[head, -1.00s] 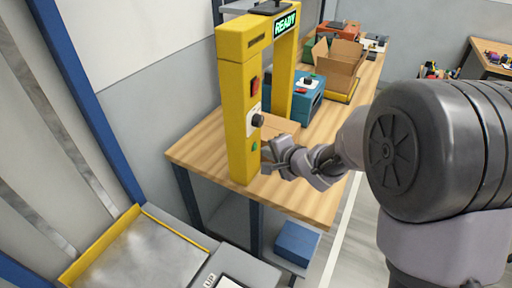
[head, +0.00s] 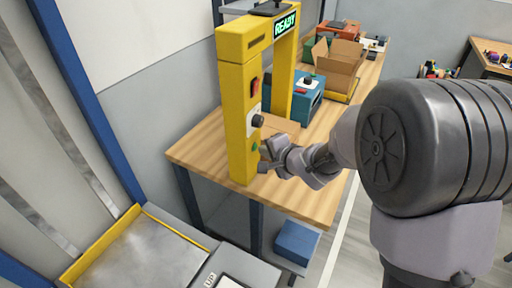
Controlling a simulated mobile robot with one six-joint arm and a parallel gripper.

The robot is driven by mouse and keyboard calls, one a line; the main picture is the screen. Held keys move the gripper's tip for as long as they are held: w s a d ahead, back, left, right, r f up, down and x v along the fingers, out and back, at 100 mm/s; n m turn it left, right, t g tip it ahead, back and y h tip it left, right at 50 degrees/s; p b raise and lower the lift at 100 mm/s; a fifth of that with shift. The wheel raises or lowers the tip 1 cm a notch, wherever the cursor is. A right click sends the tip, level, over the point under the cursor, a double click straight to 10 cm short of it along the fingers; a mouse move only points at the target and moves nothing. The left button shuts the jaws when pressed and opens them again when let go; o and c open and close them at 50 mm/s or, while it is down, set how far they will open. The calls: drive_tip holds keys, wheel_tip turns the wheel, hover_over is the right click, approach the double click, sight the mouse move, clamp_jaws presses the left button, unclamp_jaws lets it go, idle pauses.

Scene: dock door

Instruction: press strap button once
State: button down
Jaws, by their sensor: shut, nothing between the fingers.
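The yellow strapping machine (head: 238,110) stands as an arch on the wooden bench. Its lit green display (head: 285,24) reads READY. Its near post carries a red switch (head: 255,87), a black knob (head: 257,121) and, lowest, a small green button (head: 255,147). I cannot read a label on the button. My gripper (head: 263,158) is shut and empty, just right of the post and close to the green button. Whether the fingertips touch the button or the post cannot be told from here.
A wooden bench (head: 205,150) carries a cardboard piece under the arch, a teal machine (head: 308,97) behind it and an open cardboard box (head: 340,65). A blue bin (head: 297,240) sits on the lower shelf. A yellow-edged metal plate (head: 140,250) lies at lower left.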

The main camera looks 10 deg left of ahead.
drive_tip(key=shift+a, duration=0.3)
drive_tip(key=shift+d, duration=0.1)
idle(0.4)
drive_tip(key=shift+s+d+p, duration=0.2)
drive_tip(key=shift+d+p, duration=0.3)
drive_tip(key=shift+d, duration=0.15)
drive_tip(key=shift+s+d+p, duration=0.3)
drive_tip(key=shift+d+p, duration=0.05)
drive_tip(key=shift+d, duration=0.45)
drive_tip(key=shift+s+d+p, duration=0.25)
drive_tip(key=shift+d+p, duration=0.05)
drive_tip(key=shift+d, duration=0.45)
drive_tip(key=shift+s+d+p, duration=0.3)
drive_tip(key=shift+d+p, duration=0.05)
drive_tip(key=shift+d, duration=0.45)
